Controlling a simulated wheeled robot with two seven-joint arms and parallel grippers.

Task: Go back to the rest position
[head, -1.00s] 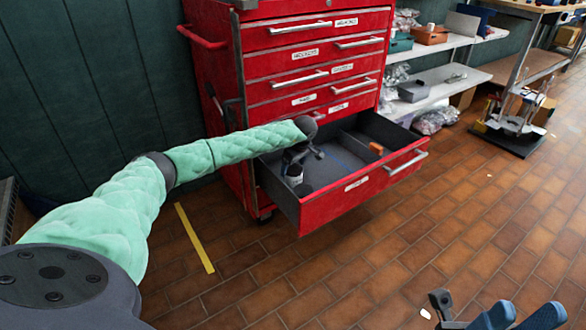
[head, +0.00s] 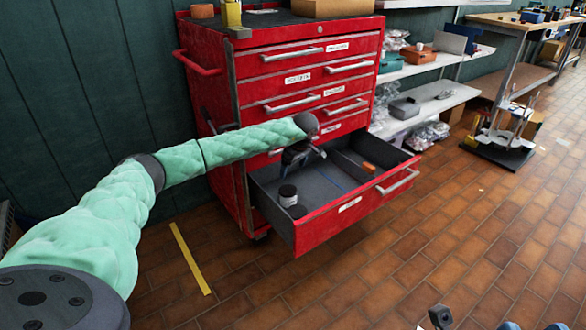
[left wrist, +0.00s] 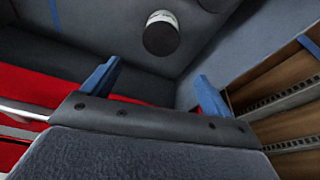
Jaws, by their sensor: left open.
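My left gripper (head: 296,160) is at the end of the green-sleeved arm, over the open bottom drawer (head: 350,205) of a red tool cabinet. In the left wrist view its two blue fingers (left wrist: 155,88) are spread apart with nothing between them. A dark cylinder with a white label (head: 288,195) stands in the drawer, apart from the fingers; it also shows in the left wrist view (left wrist: 161,34). Only small parts of my right gripper (head: 533,326) show at the bottom edge, so its jaws cannot be judged.
The red cabinet (head: 285,70) stands against a dark green wall. An orange item (head: 369,168) lies in the drawer. Shelves (head: 440,100) with bins and bags are to the right, and a wheelless-looking dark stand base (head: 497,152) is beyond. The tiled floor (head: 430,240) in front is clear.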

